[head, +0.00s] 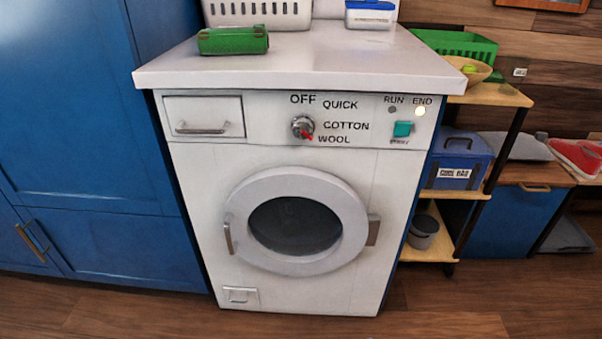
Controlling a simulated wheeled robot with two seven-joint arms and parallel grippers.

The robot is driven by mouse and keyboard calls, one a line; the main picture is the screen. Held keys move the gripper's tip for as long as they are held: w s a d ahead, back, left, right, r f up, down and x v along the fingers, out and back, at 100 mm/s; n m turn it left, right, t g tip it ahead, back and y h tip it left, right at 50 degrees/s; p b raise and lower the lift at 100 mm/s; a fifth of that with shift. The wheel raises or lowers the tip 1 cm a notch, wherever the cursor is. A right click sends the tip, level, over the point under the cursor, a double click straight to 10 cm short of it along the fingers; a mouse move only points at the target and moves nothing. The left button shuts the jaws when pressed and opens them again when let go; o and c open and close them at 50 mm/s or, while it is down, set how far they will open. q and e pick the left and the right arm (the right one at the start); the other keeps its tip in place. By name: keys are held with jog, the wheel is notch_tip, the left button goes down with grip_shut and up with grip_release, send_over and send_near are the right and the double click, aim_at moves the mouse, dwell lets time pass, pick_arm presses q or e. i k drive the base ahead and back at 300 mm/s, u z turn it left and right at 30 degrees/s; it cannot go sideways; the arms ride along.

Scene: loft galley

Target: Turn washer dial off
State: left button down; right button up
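The white washer (200,230) stands upright in the middle of the head view, facing me, with its round door (262,190) closed. Its dial (301,126) is a silver knob with a red pointer. The pointer aims down and to the right, toward the WOOL label (334,140). The OFF label (303,99) is printed just above the dial. The QUICK and COTTON labels are to its right. The END lamp (420,111) looks lit and the RUN lamp (392,110) looks dull. A green button (403,129) sits below the lamps. Neither of my grippers shows.
A green case (233,40), a white basket (258,12) and a blue-lidded tub (370,14) are on the countertop (320,62). Blue cabinets (75,120) flank the washer at left. A shelf with a blue cool bag (458,158) stands at right. The space before the dial is clear.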

aim_at(303, 126)
jog(key=k, duration=0.5)
jog(key=u, duration=1.7)
jog(key=i, duration=1)
jog(key=z, duration=1.9)
